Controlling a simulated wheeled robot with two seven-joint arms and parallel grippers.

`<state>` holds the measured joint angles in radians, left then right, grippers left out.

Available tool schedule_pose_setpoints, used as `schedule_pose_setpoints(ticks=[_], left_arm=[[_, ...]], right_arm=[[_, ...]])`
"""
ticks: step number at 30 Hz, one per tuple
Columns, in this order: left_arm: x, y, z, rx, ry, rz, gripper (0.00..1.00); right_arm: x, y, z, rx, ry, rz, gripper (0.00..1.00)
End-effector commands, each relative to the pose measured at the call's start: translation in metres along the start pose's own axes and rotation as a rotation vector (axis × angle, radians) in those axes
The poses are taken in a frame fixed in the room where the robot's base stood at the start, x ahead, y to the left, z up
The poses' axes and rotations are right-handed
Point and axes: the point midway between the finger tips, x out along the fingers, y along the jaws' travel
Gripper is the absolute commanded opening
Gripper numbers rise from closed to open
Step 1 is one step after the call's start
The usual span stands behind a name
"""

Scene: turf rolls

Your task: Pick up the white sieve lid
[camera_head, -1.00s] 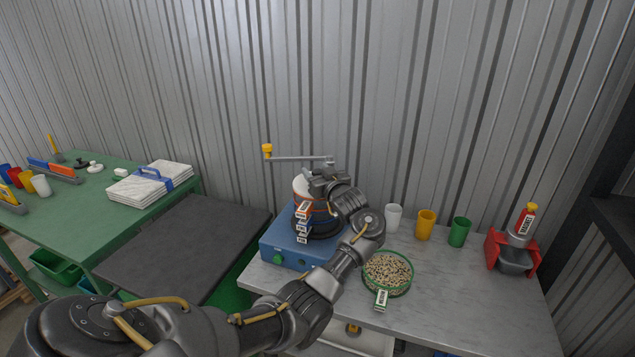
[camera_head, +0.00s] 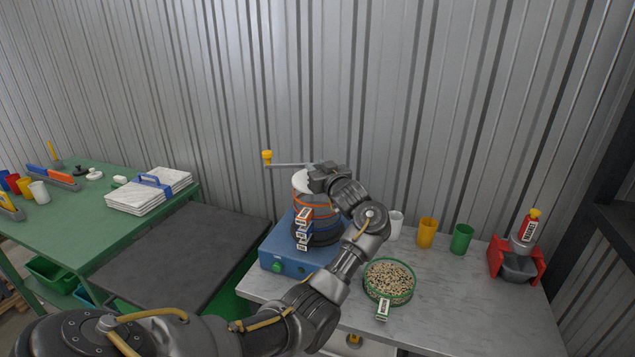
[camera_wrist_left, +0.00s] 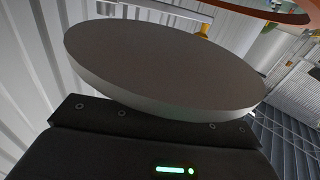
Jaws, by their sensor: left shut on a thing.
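The white sieve lid (camera_head: 300,181) is at the top of the sieve stack (camera_head: 318,226) in the head view, partly hidden by my left gripper (camera_head: 316,178). My left gripper is shut on the lid at its right side. In the left wrist view the lid (camera_wrist_left: 165,65) shows as a broad pale disc in front of the gripper body. An orange sieve rim (camera_wrist_left: 285,13) shows apart from the lid in that view. In the head view the stack has orange, blue and dark sieves and stands on a blue shaker base (camera_head: 282,256). My right gripper is not in view.
A crank arm with a yellow knob (camera_head: 267,157) reaches out behind the lid. A green-rimmed seed dish (camera_head: 389,299) stands on the grey table (camera_head: 450,310). White, orange (camera_head: 427,233) and green (camera_head: 462,239) cups stand behind it. A red holder (camera_head: 497,262) is at right.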

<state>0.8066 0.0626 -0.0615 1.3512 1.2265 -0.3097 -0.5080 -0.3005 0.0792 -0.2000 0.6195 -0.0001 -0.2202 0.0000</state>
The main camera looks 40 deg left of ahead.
Motion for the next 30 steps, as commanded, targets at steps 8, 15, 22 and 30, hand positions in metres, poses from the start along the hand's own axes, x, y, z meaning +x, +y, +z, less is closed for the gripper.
schedule_pose_setpoints(ticks=[8, 15, 22, 30], left_arm=[[-0.044, -0.036, -0.058, -0.011, 0.000, 0.003, 0.03], [-0.082, -0.069, -0.080, -0.007, -0.002, 0.003, 0.03], [-0.101, -0.086, -0.092, -0.002, -0.002, 0.002, 0.03], [-0.105, -0.090, -0.095, 0.002, -0.002, 0.000, 0.03]], right_arm=[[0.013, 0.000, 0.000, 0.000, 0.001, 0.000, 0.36], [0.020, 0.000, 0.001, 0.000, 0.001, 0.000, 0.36], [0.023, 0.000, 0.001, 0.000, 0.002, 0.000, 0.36], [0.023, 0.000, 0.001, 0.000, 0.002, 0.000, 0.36]])
